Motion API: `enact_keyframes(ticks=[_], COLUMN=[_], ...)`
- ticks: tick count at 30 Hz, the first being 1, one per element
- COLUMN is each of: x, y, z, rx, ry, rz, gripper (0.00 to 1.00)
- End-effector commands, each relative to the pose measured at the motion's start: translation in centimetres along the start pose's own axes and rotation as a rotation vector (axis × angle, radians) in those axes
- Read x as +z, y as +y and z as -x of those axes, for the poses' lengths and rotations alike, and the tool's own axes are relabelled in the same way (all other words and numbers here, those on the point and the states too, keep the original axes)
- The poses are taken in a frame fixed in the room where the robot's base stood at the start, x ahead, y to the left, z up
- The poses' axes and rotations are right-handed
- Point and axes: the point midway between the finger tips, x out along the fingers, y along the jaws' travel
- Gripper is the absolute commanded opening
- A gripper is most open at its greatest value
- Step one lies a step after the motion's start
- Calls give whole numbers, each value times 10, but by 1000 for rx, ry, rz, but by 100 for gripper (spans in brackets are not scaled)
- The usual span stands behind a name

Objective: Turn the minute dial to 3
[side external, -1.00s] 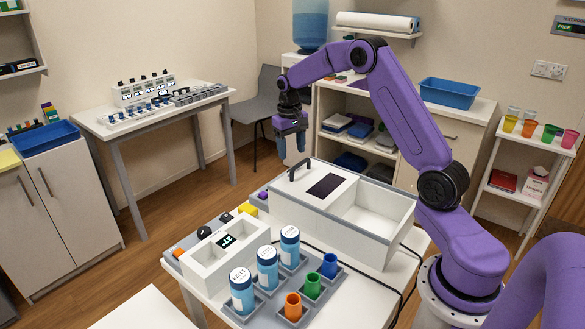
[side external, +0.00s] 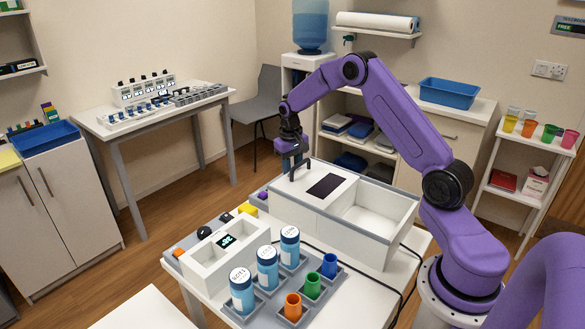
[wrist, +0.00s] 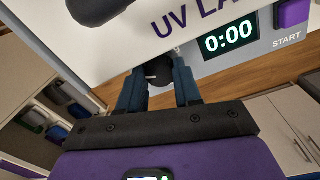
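A dark round knob (wrist: 158,75), which looks like a dial, shows between my fingertips in the wrist view, below the white "UV LA..." panel. Its markings and setting are hidden. A display (wrist: 229,36) to its right reads 0:00, with a purple START button (wrist: 293,13) beyond it. My gripper (wrist: 160,80) has its two blue fingers apart, one on each side of the knob; whether they touch it is unclear. In the side view my gripper (side external: 292,164) points down at the far side of the white box (side external: 325,184), behind its dark handle, which hides part of it.
The dark handle (side external: 291,168) rises close to my gripper. Blue-lidded jars (side external: 267,267) and coloured cups (side external: 312,285) stand in a grey tray nearer the camera. A smaller white unit (side external: 222,252) with a lit display sits to the left. Floor is open beyond the table.

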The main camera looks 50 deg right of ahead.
Motion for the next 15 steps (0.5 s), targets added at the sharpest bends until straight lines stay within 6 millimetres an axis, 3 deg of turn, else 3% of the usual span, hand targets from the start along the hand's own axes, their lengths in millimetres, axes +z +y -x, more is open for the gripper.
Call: enact_keyframes(ticks=[15], x=[0], y=[0], z=[1], rx=[1], ry=[-5], rz=[-106], gripper=[3])
